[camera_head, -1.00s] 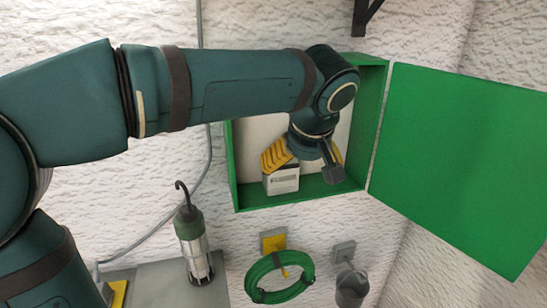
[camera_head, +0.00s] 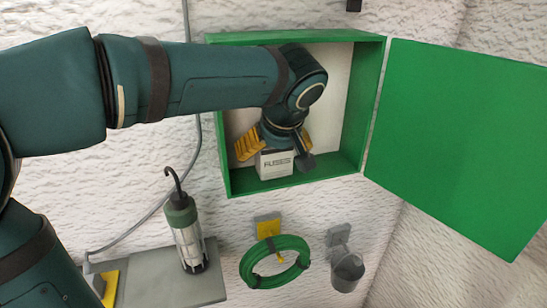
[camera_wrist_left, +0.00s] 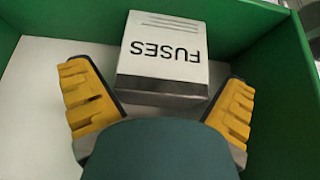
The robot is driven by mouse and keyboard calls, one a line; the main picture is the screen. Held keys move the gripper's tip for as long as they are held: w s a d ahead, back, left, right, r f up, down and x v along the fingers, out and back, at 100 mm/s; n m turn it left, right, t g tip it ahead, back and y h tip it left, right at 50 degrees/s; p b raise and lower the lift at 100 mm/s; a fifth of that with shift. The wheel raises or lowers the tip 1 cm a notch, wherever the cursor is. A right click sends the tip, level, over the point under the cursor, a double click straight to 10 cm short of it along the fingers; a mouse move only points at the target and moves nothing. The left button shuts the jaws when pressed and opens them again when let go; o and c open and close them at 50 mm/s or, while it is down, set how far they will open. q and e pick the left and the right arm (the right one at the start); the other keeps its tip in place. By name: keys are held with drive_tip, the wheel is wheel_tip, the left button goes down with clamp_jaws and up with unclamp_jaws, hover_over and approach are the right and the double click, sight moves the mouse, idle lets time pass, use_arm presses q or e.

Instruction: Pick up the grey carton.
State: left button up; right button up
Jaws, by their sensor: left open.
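The grey carton (camera_head: 275,164), marked "FUSES", stands on the floor of the open green wall box (camera_head: 300,185). In the left wrist view, the carton (camera_wrist_left: 165,50) shows its pale printed face and a darker grey side, with the print upside down. My left gripper (camera_head: 277,146) is inside the box, with its yellow fingers spread open. In the wrist view, one finger of the gripper (camera_wrist_left: 158,85) is on each side of the carton, with visible gaps. I cannot tell how deep the carton sits between the fingers. My arm hides part of the box interior.
The green door (camera_head: 455,140) stands open to the right. Below the box, a caged lamp (camera_head: 187,235) stands on a grey shelf (camera_head: 150,283). A coiled green hose (camera_head: 275,263) and a grey cup (camera_head: 347,270) hang on the wall. The box walls leave limited side room.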

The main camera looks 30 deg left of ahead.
use_arm(q)
drive_tip(key=c, duration=1.1)
drive_tip(key=shift+r, duration=0.1)
drive_tip(key=shift+c, duration=0.2)
